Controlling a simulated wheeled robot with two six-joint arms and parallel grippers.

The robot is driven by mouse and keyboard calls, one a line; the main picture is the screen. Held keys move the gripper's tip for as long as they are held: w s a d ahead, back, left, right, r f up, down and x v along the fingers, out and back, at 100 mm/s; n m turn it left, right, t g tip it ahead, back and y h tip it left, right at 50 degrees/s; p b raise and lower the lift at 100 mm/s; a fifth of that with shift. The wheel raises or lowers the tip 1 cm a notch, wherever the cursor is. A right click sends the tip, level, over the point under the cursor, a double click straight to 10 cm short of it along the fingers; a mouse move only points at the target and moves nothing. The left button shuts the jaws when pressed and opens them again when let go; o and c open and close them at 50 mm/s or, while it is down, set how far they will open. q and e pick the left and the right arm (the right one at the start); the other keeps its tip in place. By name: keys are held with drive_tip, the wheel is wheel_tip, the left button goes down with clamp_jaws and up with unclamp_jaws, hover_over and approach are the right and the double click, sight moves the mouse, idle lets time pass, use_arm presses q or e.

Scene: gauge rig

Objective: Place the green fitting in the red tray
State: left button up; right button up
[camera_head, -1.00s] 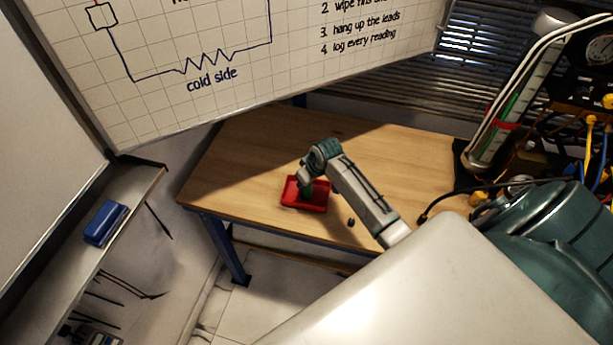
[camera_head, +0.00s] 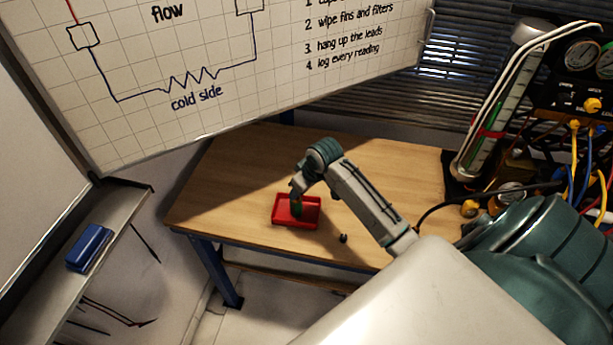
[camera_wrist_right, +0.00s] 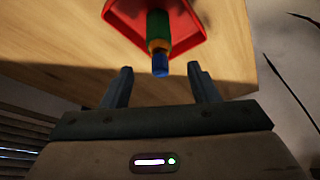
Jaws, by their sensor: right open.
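The red tray (camera_head: 312,222) lies on the wooden table, and its edge shows at the top of the right wrist view (camera_wrist_right: 190,30). The green fitting (camera_head: 297,209) is in the tray. In the right wrist view the fitting (camera_wrist_right: 158,27) has a green body, a brass-coloured band and a blue end, which points toward my right gripper. My right gripper (camera_wrist_right: 160,72) is open, with its fingertips apart on either side of the blue end and not touching it. In the head view my right gripper (camera_head: 296,193) is just above the tray. My left gripper is not in view.
The wooden table (camera_head: 240,180) is clear left of and behind the tray. A small dark object (camera_head: 343,238) lies right of the tray. The gauge rig (camera_head: 560,110), with cables, stands at the right. A whiteboard (camera_head: 210,60) overhangs the back.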

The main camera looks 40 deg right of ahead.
drive_tip(key=shift+b+v, duration=0.4)
drive_tip(key=shift+v, duration=2.1)
drive_tip(key=shift+w, duration=0.1)
drive_tip(key=s+a+f, duration=0.5)
drive_tip(key=s+a, duration=0.1)
drive_tip(key=s, duration=0.6)
drive_tip(key=s+a+r+m+h, duration=0.1)
drive_tip(key=s+a, duration=0.1)
drive_tip(key=s, duration=0.6)
drive_tip(key=s+a+h, duration=0.1)
drive_tip(key=s+a, duration=0.1)
drive_tip(key=s, duration=0.5)
wheel_tip(320, 180, down, 35)
drive_tip(key=d+g+b, duration=0.2)
drive_tip(key=d+b, duration=0.1)
drive_tip(key=b, duration=0.3)
drive_tip(key=s+f+b, duration=0.2)
drive_tip(key=s+f, duration=0.7)
drive_tip(key=f, duration=0.3)
drive_tip(key=s+f+g+b, duration=0.1)
drive_tip(key=s+f+b, duration=0.1)
drive_tip(key=s+f, duration=0.7)
wheel_tip(320, 180, down, 3)
drive_tip(key=shift+s+d+f+m, duration=0.2)
drive_tip(key=shift+s+d+m, duration=0.05)
drive_tip(key=shift+d+m, duration=0.2)
